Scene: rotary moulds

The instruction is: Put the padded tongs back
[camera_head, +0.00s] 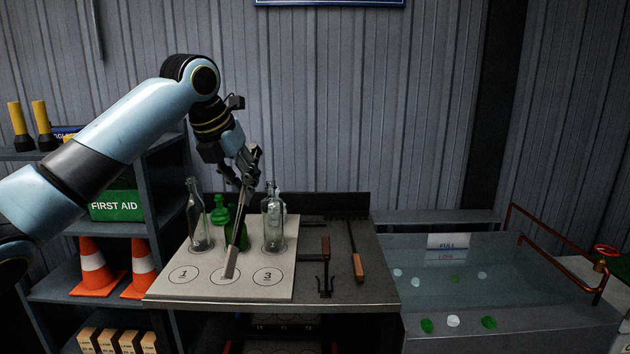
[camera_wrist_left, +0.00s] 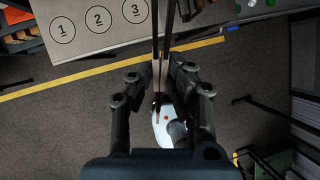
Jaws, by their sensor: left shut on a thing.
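The padded tongs (camera_head: 234,257) are in my left gripper (camera_head: 245,168), which is shut on them. They hang down, slightly tilted, above the pale board (camera_head: 205,289), with their grey lower end near the middle numbered circle. I cannot tell whether that end touches the board. In the left wrist view the tongs (camera_wrist_left: 158,45) run up between the fingers of my left gripper (camera_wrist_left: 160,75). My right gripper is in neither view.
Clear bottles (camera_head: 200,230) (camera_head: 273,225) and green bottles (camera_head: 220,211) stand close around the tongs. Right of the board lie a forked tool (camera_head: 326,278) and an orange-handled tool (camera_head: 357,266). A water tank (camera_head: 460,270) is farther right. Shelves with cones (camera_head: 93,267) stand left.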

